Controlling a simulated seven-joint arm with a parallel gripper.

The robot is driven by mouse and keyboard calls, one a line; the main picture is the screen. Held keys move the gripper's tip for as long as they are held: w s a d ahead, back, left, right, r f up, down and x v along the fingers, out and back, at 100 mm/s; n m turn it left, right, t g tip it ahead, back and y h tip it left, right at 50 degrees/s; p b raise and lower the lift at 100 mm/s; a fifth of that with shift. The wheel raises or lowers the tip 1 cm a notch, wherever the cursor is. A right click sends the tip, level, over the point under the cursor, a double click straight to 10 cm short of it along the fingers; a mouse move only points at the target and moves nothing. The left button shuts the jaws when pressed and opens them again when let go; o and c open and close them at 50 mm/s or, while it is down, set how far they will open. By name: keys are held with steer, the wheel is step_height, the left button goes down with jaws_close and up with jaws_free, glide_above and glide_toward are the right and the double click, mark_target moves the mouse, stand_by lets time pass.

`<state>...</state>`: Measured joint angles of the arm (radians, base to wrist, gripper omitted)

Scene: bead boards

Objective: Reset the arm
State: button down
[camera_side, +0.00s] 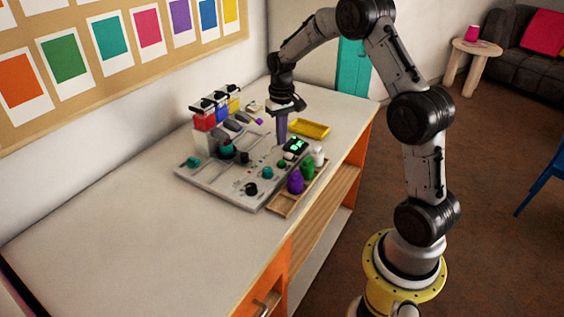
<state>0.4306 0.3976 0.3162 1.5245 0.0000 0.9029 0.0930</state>
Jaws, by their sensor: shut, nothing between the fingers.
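My gripper (282,138) is at the end of my arm, pointing down over the back right part of a grey board (222,188) on the white table. Its fingers look shut and hold nothing. They are small in this view, and I cannot tell whether the tips touch the board or hang just above it.
The board carries teal and black knobs, a small green display (296,145) and red, blue and yellow containers (205,120) at its back. A wooden tray (284,208) with purple, green and white bottles stands in front. A yellow tray (311,128) lies right. The table's left is clear.

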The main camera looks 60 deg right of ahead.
steer(key=s+a+r+n+t, duration=0.25)
steer(key=a+r, duration=0.35)
steer(key=r, duration=0.4)
steer(key=s+a+r+n+t, duration=0.15)
steer(key=s+a+r, duration=0.25)
steer(key=a+r, duration=0.4)
steer(key=s+a+r+t, duration=0.2)
steer(key=s+a+r, duration=0.15)
steer(key=s, duration=0.55)
steer(key=s+a+f+n, duration=0.1)
steer(key=s+f, duration=0.4)
steer(key=s, duration=0.5)
steer(key=shift+a+f+n, duration=0.35)
steer(key=shift+n, duration=0.15)
